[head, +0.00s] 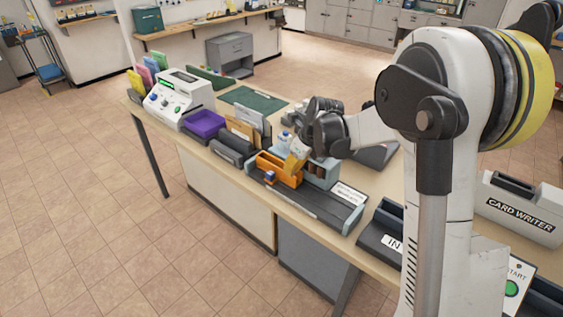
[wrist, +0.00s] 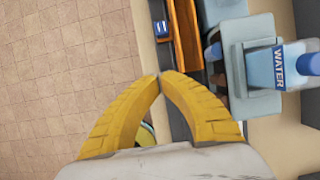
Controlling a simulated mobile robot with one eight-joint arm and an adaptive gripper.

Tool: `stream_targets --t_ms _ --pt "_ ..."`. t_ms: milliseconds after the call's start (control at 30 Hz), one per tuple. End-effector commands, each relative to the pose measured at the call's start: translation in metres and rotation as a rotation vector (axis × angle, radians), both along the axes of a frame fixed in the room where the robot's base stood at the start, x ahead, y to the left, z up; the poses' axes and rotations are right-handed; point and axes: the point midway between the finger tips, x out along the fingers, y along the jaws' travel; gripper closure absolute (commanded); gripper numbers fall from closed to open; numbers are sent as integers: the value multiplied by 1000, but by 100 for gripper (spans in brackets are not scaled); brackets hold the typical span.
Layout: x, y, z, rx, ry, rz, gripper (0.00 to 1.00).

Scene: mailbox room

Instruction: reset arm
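My arm reaches from the right over the long table in the head view. My gripper (head: 294,163) hangs above an orange tray (head: 280,172). In the wrist view its two yellow fingers (wrist: 159,76) meet at their tips, with nothing seen between them. The orange tray also shows in the wrist view (wrist: 186,35), beyond the fingertips. A small blue block (wrist: 162,29) is beside it.
The table holds a white control box (head: 180,97), a purple tray (head: 204,123), an IN tray (head: 385,235) and a card writer (head: 520,210). Tiled floor (head: 90,200) lies open on the left. A grey cabinet (head: 230,52) stands behind.

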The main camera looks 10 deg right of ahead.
Motion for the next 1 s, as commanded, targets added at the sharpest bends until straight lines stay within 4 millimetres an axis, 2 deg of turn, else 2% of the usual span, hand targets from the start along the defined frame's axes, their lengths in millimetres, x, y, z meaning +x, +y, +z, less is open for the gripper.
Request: stream_targets --t_ms 167,267,367,500,700,900,1000 --pt "-3 0 6 -9 -8 20 100" --pt "-16 1 21 -55 -43 117 100" --pt "-41 4 47 -149 -111 313 100" --pt "-92 7 86 -339 -224 685 100" --pt "-171 10 115 -641 -349 1236 100" --pt "-244 9 115 -950 -411 1768 100" --pt "-270 7 109 -1075 -415 1980 100"
